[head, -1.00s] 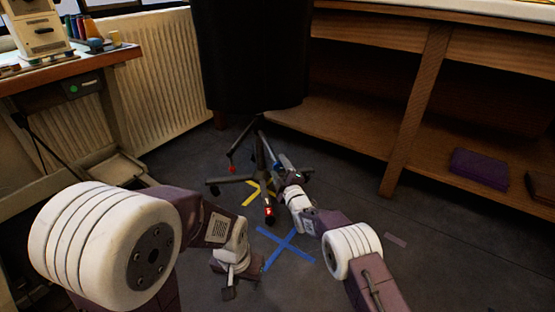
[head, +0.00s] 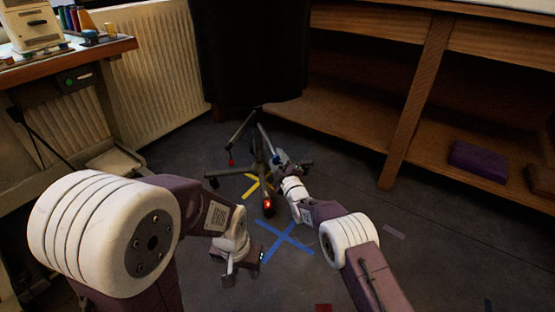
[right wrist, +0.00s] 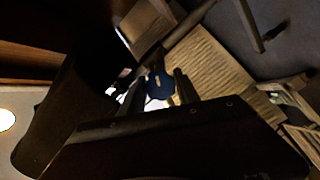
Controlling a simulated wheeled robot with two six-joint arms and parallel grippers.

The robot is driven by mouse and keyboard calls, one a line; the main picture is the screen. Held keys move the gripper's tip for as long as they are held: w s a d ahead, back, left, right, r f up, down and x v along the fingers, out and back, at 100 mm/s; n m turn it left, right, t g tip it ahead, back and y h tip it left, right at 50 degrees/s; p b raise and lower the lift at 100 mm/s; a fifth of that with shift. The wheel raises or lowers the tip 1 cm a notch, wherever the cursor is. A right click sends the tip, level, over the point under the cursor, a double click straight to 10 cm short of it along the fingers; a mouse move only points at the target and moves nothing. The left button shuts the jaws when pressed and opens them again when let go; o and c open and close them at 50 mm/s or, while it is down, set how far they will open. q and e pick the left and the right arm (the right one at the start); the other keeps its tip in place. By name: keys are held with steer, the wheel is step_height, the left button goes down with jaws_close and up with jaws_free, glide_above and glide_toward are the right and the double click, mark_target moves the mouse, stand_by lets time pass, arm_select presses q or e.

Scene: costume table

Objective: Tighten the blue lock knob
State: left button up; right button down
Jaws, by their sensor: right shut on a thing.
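The blue lock knob (right wrist: 159,86) shows in the right wrist view between my right gripper's fingers (right wrist: 160,90), which are shut on it. In the head view my right gripper (head: 281,160) is low at the stand, and the knob is mostly hidden there. The dark wheeled stand (head: 258,150) has spread legs and carries a black hanging cloth (head: 250,50).
Blue tape (head: 287,240) makes a cross on the floor, and yellow tape (head: 252,188) lies under the stand. A wooden shelf unit (head: 405,120) with a purple box (head: 476,160) stands at right. A radiator (head: 155,80) and a workbench (head: 75,58) are at left.

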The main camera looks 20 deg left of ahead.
steer(key=m+p, duration=0.1)
steer(key=m, duration=0.2)
steer(key=shift+m, duration=0.3)
steer(key=m+p, duration=0.1)
steer(key=m, duration=0.7)
steer(key=shift+p, duration=0.35)
steer(key=m, duration=0.3)
steer(key=shift+m, duration=0.3)
steer(key=m+p, duration=0.1)
steer(key=m, duration=0.5)
steer(key=shift+f, duration=0.1)
steer(key=m, duration=0.5)
steer(key=shift+m, duration=0.5)
